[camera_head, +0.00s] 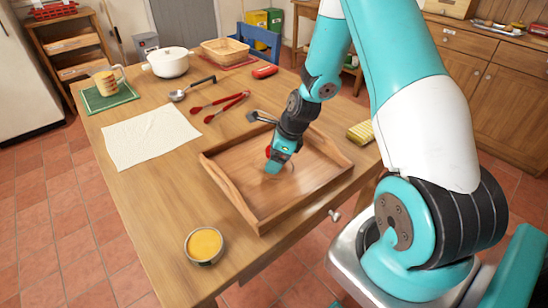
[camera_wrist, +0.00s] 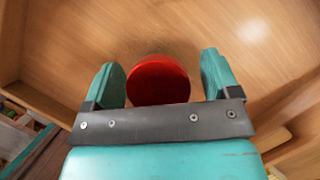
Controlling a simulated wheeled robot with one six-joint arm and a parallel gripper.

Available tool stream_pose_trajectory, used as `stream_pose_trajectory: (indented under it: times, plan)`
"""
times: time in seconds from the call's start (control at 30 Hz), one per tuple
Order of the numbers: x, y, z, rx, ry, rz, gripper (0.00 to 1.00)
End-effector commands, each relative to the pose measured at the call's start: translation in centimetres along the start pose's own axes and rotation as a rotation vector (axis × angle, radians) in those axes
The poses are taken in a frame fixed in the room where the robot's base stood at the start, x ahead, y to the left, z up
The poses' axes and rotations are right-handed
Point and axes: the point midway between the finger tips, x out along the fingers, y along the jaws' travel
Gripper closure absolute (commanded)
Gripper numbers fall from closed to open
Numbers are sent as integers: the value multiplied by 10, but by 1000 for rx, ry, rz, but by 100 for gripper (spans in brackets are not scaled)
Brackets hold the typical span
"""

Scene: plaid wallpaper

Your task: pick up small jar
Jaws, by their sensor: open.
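A red round-topped object, which looks like the small jar (camera_wrist: 158,80), stands in the wooden tray (camera_head: 228,188). In the wrist view it lies between my two teal fingers, a little nearer the left one, with gaps on both sides. My gripper (camera_wrist: 162,76) is open around it and does not visibly touch it. In the head view my gripper (camera_head: 273,164) points down into the tray and hides nearly all of the jar; only a bit of red (camera_head: 268,152) shows at its left side. The jar's body below the red top is hidden.
The tray's raised walls surround my gripper. A tin with yellow contents (camera_head: 204,245) stands left of the tray's front. Red tongs (camera_head: 220,106), a ladle (camera_head: 180,94), a white cloth (camera_head: 150,137), a pot (camera_head: 168,63) and a yellow sponge (camera_head: 361,133) are on the table.

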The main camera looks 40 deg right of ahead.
Motion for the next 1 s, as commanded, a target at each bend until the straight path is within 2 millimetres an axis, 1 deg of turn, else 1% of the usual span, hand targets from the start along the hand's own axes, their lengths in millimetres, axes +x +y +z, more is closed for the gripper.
stream_pose_trajectory:
  times: [0.07,0.23,0.27,0.3,0.37,0.4,0.47,0.5,0.83,0.93,1.0]
  plan:
    - [3,0,0,0,0,0,18]
    - [3,0,0,0,0,-1,18]
    - [3,0,0,0,0,-1,20]
    - [3,0,0,0,0,-1,30]
    - [3,0,0,0,0,-1,43]
    - [3,0,0,0,0,-1,53]
    - [3,0,0,0,0,-1,66]
    - [3,0,0,0,0,-1,76]
    - [0,0,1,0,-1,-2,77]
    - [-7,-1,4,-1,-2,-3,77]
    - [-15,-1,8,-2,-2,-4,77]
